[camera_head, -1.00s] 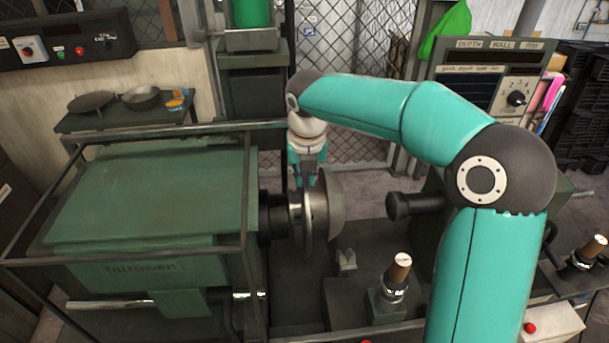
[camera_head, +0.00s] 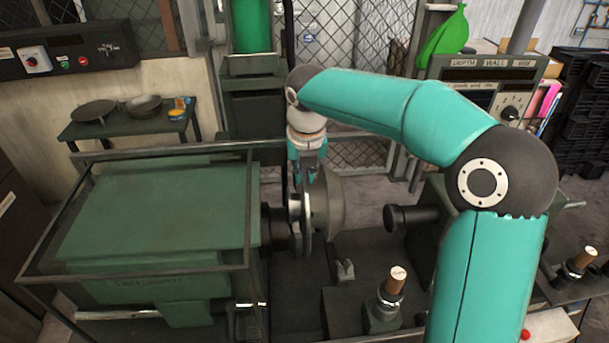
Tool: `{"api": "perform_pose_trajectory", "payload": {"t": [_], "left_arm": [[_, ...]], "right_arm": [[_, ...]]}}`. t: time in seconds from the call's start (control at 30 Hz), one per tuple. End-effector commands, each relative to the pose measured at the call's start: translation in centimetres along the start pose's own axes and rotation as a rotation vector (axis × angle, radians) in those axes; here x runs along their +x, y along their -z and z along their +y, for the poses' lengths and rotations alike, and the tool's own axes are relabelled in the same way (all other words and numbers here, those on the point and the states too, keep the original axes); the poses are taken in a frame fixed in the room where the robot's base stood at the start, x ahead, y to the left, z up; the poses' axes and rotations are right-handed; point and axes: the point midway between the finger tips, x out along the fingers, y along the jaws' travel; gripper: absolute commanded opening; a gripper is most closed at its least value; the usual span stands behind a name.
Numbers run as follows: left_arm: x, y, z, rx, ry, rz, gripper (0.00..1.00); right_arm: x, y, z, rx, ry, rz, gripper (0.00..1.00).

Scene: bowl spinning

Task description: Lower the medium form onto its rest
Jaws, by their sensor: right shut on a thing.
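The gripper partly hides the form's left side. The form is in front of the dark spindle end (camera_head: 275,222) of the green lathe; I cannot tell whether they touch. A small pale forked piece (camera_head: 345,270), perhaps the rest, stands on the dark bed below and to the right, apart from the form. My left gripper is not in view.
The green lathe headstock (camera_head: 160,215), with a dark frame around it, fills the left. A dark tailstock spindle (camera_head: 410,217) points toward the form from the right. A wooden-handled tool (camera_head: 396,280) stands upright on the bed. A side table (camera_head: 120,125) holds two pans.

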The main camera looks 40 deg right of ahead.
Motion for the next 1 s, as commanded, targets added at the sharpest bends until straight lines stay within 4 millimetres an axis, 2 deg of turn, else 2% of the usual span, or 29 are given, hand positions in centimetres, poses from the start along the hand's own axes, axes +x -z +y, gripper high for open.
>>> {"api": "perform_pose_trajectory", "payload": {"t": [1.0], "left_arm": [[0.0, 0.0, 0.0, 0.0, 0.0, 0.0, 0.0]], "right_arm": [[-5.5, -1.5, 0.1, 0.001, -0.004, -0.006, 0.0]]}}
